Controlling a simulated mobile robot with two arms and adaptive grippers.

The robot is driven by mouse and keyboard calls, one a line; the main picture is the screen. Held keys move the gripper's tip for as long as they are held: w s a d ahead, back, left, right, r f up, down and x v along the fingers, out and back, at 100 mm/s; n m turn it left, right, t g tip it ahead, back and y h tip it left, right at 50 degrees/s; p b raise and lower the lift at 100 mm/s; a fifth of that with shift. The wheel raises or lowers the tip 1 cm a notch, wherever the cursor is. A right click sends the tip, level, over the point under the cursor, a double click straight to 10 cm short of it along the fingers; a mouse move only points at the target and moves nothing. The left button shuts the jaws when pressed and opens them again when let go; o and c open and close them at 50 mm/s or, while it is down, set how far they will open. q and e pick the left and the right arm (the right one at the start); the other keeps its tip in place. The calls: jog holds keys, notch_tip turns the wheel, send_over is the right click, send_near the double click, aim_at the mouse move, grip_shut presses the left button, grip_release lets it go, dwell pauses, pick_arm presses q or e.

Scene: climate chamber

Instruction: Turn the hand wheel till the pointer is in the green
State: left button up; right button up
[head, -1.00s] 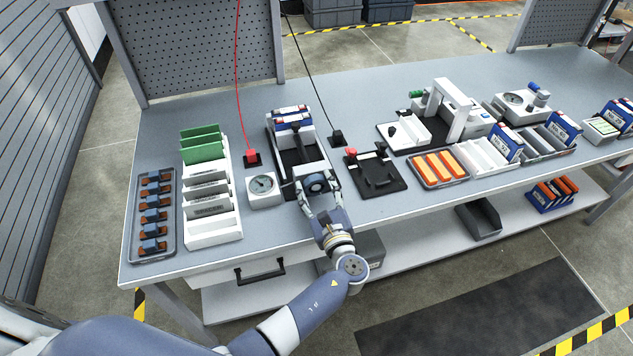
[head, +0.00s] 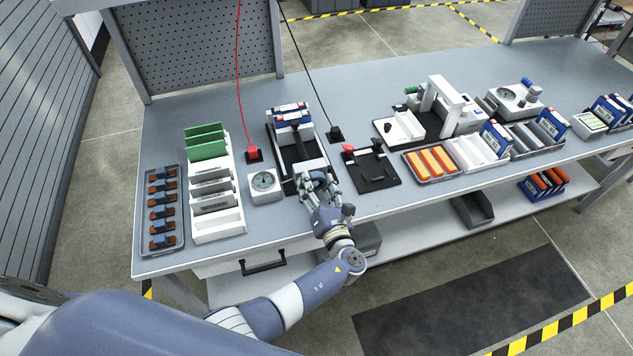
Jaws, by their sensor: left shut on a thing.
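The hand wheel sits at the front end of a black-based press fixture (head: 285,156) and is mostly hidden behind my left gripper (head: 316,183). The gripper's fingers are closed around the wheel, at the front of the white block (head: 309,167). A square white gauge (head: 264,186) with a round dial stands just left of the fixture. Its pointer and any green zone are too small to read. My right gripper is out of view.
Left of the gauge stand a white rack (head: 218,222) with green boards and a dark tray (head: 160,242). A black fixture with a red knob (head: 348,149) is close on the right. Bare bench top shows in front of the gauge.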

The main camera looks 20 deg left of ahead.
pick_arm(q)
jog(key=shift+m, duration=0.3)
jog(key=o, duration=1)
jog(key=shift+o, duration=0.2)
jog(key=v, duration=1.2)
